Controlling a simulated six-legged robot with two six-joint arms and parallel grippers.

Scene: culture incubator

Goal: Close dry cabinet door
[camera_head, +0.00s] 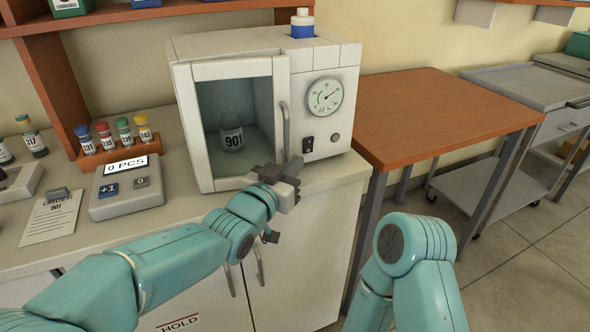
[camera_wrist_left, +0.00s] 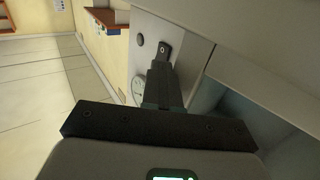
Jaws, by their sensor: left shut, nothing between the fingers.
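The dry cabinet (camera_head: 325,62) is a white box on the counter with a round gauge on its right front. Its door (camera_head: 184,130) has a pale frame around a clear window and a vertical handle (camera_head: 285,130) on the right side. The door sits at or close to the cabinet front; I cannot tell if a small gap is left. My left gripper (camera_head: 290,172) is shut and empty, in front of the door's lower right corner by the handle's lower end. Its closed fingers (camera_wrist_left: 163,55) point towards the cabinet front in the left wrist view. My right gripper is out of view.
A jar labelled 901 (camera_head: 232,135) stands inside the cabinet. A blue-banded bottle (camera_head: 302,24) stands on top. A counter device (camera_head: 125,188), an order clipboard (camera_head: 52,217) and a vial rack (camera_head: 118,152) are to the left. An orange-topped table (camera_head: 440,110) is on the right.

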